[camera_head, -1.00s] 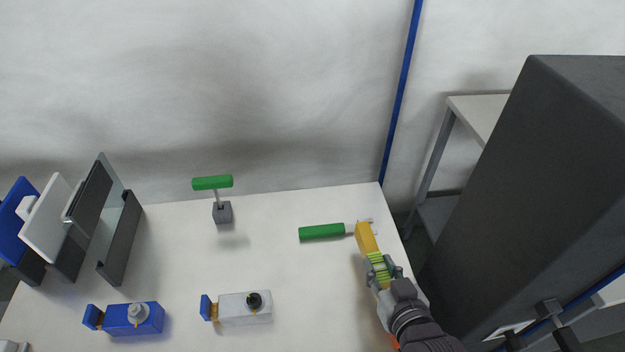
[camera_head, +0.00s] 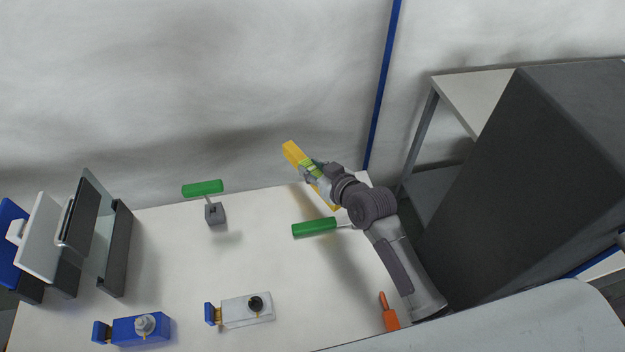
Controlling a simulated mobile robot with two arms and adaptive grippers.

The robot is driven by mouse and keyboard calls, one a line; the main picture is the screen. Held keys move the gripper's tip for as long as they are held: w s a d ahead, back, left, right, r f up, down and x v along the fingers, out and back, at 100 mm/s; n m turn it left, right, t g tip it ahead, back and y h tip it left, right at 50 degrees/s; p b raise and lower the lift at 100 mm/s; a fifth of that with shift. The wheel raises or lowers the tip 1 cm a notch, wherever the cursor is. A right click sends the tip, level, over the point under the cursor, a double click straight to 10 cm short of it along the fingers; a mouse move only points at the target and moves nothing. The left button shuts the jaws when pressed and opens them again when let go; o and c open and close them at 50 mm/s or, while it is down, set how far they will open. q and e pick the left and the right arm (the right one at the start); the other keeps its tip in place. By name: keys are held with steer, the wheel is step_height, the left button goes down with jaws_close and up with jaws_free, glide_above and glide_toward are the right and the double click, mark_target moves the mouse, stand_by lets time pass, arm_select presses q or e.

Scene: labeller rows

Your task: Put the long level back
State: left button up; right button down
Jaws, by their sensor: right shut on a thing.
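The long level, a yellow bar (camera_head: 291,152), is in the grip of my right gripper (camera_head: 314,172). It is held tilted above the back right part of the white table (camera_head: 255,265), clear of the surface. One yellow end sticks out up and to the left past the gripper, and the other shows below the wrist near the table's back edge. Bright green strips show at the grip. My right arm comes in from the lower right and covers part of the level. My left gripper is out of view.
A green-handled tool (camera_head: 314,227) lies close under my right arm. A green-topped tool (camera_head: 203,188) stands in a grey block. An orange-handled thing (camera_head: 389,315) lies near the front right. Blue (camera_head: 140,330) and white (camera_head: 245,310) devices sit at front; upright panels (camera_head: 90,215) stand left.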

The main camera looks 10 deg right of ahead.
steer(key=shift+f, duration=1.95)
steer(key=shift+f, duration=0.1)
steer(key=c, duration=0.9)
jaws_free()
steer(key=shift+o, duration=0.2)
steer(key=v, duration=1.2)
steer(key=shift+s, duration=0.1)
